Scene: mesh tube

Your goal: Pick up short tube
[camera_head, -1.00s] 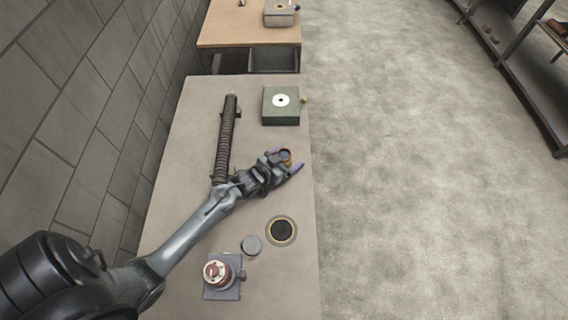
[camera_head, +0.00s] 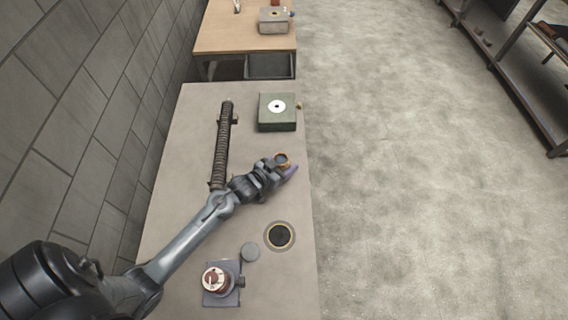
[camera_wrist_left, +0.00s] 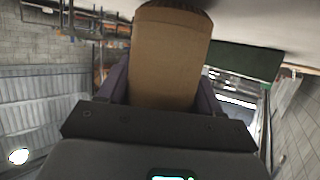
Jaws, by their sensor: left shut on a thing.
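The short tube (camera_head: 282,158) is a small brownish cylinder with a dark open top, near the right edge of the table. My left gripper (camera_head: 286,167) is shut on it, with its purple fingers at the tube's sides. In the left wrist view the tan tube (camera_wrist_left: 170,58) fills the middle between the purple fingers of the left gripper (camera_wrist_left: 165,85). I cannot tell from the head view whether the tube touches the tabletop. My right gripper is not in view.
A long ribbed dark tube (camera_head: 221,145) lies left of my gripper. A green box (camera_head: 277,113) with a white disc stands behind. A dark ringed hole (camera_head: 280,236), a grey disc (camera_head: 249,252) and a red-and-white device (camera_head: 215,280) are in front. A wall borders the left.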

